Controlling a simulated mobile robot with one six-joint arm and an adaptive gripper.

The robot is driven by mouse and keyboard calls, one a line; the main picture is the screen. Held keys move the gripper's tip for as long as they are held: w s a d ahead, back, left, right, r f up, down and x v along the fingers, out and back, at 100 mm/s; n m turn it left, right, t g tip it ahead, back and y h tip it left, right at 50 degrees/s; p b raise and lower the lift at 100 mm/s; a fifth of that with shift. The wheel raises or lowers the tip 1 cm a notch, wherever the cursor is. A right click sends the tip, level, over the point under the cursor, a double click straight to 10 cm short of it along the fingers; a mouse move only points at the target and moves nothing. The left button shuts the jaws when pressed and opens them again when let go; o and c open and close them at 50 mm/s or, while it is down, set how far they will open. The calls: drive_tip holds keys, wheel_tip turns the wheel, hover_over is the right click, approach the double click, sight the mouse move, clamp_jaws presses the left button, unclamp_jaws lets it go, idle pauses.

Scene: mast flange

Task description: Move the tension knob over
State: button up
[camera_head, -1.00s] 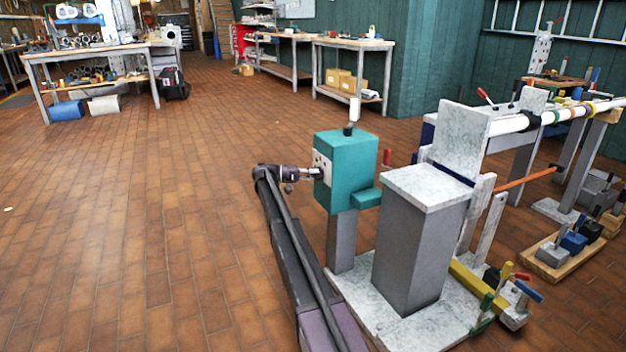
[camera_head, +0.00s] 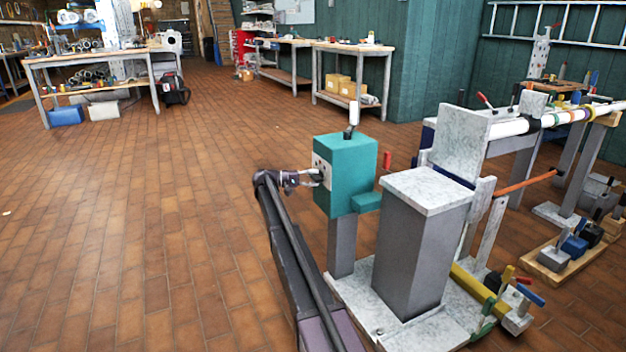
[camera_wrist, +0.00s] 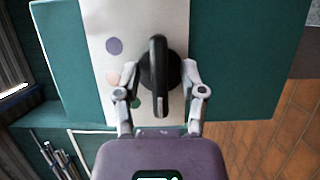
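The tension knob (camera_wrist: 159,75) is black, with a raised bar standing nearly upright in the wrist view. It sits on a white panel (camera_wrist: 112,20) on the face of a teal box (camera_head: 345,170). Purple, peach and green dots mark the panel left of and below the knob. My gripper (camera_wrist: 161,70) is open, with one finger on each side of the knob. Small gaps seem to show between the fingertips and the bar; contact is unclear. In the head view my gripper (camera_head: 316,177) is at the panel and the knob is largely hidden.
A grey pillar with a pale top (camera_head: 428,188) stands right of the teal box. A white-tipped lever (camera_head: 352,115) rises from the box and a red handle (camera_head: 387,160) is beside it. Open tiled floor (camera_head: 150,220) lies to the left.

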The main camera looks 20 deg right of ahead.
drive_tip(key=shift+a, duration=0.1)
drive_tip(key=v, duration=1.2)
idle(0.6)
drive_tip(key=s+a+f+n+t+y+p, duration=0.2)
drive_tip(key=s+y+p, duration=0.25)
drive_tip(key=s, duration=0.85)
drive_tip(key=s+a+f+n+t+y+p, duration=0.15)
drive_tip(key=s+y+p, duration=0.3)
drive_tip(key=s, duration=0.75)
drive_tip(key=s+a+r+t+y+p, duration=0.1)
drive_tip(key=s+a+y+p, duration=0.4)
drive_tip(key=s, duration=0.6)
drive_tip(key=s+a+r+t+y+p, duration=0.2)
drive_tip(key=s+a+y+p, duration=0.15)
drive_tip(key=s+a, duration=0.55)
wheel_tip(320, 180, up, 37)
drive_tip(key=d+p, duration=0.1)
drive_tip(key=p, duration=3.6)
drive_tip(key=shift+s+d+h+p, duration=0.15)
drive_tip(key=shift+s+h+p, duration=0.2)
drive_tip(key=shift+s, duration=0.15)
